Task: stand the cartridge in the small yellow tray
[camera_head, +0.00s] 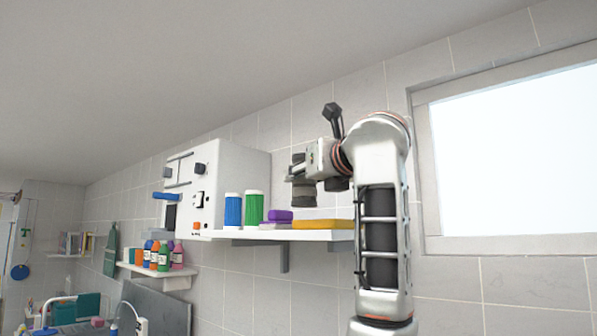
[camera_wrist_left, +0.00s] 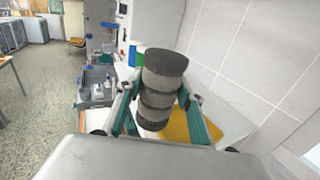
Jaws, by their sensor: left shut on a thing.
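The cartridge (camera_head: 304,193) is a ribbed dark grey and brown-grey cylinder. My left gripper (camera_head: 302,173) is shut on it and holds it roughly upright above the shelf. In the left wrist view the cartridge (camera_wrist_left: 160,85) sits between the two teal fingers of the gripper (camera_wrist_left: 157,98). The small yellow tray (camera_head: 322,224) lies on the white shelf, below and slightly right of the cartridge in the head view. In the wrist view the tray (camera_wrist_left: 202,124) is partly hidden behind the cartridge and a finger. My right gripper is not in view.
The white shelf (camera_head: 262,235) also bears a blue canister (camera_head: 233,211), a green canister (camera_head: 254,208) and a purple block (camera_head: 279,216). A white machine (camera_head: 231,171) stands at its left end. The tiled wall (camera_head: 283,282) is close behind; a window is at right.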

